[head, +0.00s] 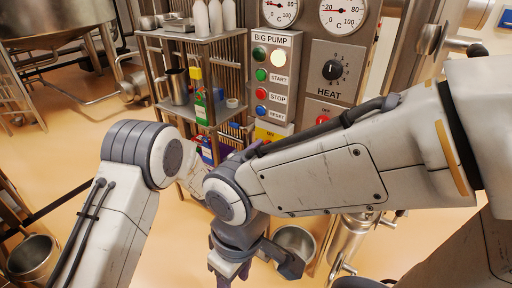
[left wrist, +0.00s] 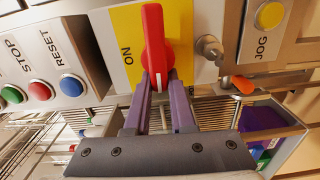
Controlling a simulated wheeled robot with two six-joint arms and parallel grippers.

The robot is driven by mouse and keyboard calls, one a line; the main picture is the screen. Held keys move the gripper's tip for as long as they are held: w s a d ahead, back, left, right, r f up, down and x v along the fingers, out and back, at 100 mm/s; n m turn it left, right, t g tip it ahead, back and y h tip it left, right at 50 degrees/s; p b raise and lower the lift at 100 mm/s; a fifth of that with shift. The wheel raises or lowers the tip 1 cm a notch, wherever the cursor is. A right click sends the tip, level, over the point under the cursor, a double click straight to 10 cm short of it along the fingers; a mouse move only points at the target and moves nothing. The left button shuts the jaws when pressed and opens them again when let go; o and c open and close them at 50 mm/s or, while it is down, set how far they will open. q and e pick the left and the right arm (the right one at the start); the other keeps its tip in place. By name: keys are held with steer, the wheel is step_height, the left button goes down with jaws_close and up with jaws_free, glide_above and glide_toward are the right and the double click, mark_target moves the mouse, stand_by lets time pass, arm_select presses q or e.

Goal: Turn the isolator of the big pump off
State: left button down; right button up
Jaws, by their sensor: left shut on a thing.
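The isolator's red handle (left wrist: 154,40) stands upright in the left wrist view, in front of a yellow plate (left wrist: 126,30) with the word ON beside it. The handle lies across the reading direction of the panel's up, with a white mark near its lower end. My left gripper (left wrist: 158,82) is shut on the handle's lower end, one purple finger on each side. In the head view the yellow plate (head: 268,135) shows under the big pump panel (head: 272,80); my right arm hides the handle there. My right gripper (head: 231,270) hangs at the bottom edge, partly cut off.
Green, red and blue buttons sit above the isolator; a key-like knob (left wrist: 209,47) and yellow JOG button (left wrist: 269,14) are nearby. A shelf rack (head: 205,40) with bottles stands left of the panel. A metal bucket (head: 295,245) is on the floor.

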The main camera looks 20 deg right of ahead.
arm_select(q)
steer(key=shift+s+f+n, duration=0.1)
steer(key=shift+f+n, duration=0.15)
steer(key=shift+n, duration=0.15)
steer(key=c, duration=0.8)
jaws_free()
steer(key=shift+o, duration=0.2)
steer(key=shift+r, duration=0.1)
steer(key=v, duration=1)
steer(key=shift+s+a, duration=0.2)
